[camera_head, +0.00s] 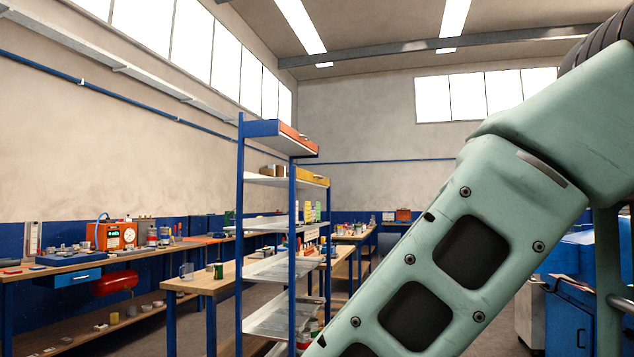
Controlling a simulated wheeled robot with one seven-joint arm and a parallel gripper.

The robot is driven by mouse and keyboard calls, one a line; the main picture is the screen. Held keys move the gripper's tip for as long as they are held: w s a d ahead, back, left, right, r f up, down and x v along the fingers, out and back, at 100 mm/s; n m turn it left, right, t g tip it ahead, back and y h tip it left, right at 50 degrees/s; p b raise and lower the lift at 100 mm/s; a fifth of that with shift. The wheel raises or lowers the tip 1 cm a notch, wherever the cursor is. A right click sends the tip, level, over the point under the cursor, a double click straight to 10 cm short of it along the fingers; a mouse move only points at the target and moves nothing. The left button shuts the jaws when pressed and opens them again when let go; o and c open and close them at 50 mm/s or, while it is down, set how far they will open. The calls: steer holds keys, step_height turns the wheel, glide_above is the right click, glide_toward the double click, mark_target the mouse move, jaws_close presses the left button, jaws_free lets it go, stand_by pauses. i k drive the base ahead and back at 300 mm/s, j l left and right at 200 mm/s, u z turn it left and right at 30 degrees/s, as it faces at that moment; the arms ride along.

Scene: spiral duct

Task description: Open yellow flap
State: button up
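A yellow flap-like panel (313,177) shows on the right-hand end of the second level of a blue-posted shelf rack. It is small in the picture and seen at a steep angle, so I cannot tell whether it is open or shut. Small brown boxes stand to its left on the same level. My gripper is not in view. A pale green link of my arm crosses the right side of the picture and hides what lies behind it.
The shelf rack (291,230) stands near the middle, with an orange-red panel (298,137) at its top. A wooden workbench (205,281) adjoins it on the left. Another cluttered bench (100,258) runs along the left wall. Blue cabinets (570,315) stand at right. Some floor shows between the left benches.

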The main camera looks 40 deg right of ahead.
mark_target(300, 173)
steer(key=i+l+z, duration=0.45)
steer(key=l, duration=0.15)
steer(key=i+l+z, duration=0.85)
steer(key=i, duration=0.15)
steer(key=i+z, duration=0.45)
steer(key=i+u, duration=0.1)
steer(key=i, duration=0.9)
steer(key=i+l+u, duration=0.1)
steer(key=i, duration=0.9)
steer(key=l, duration=0.15)
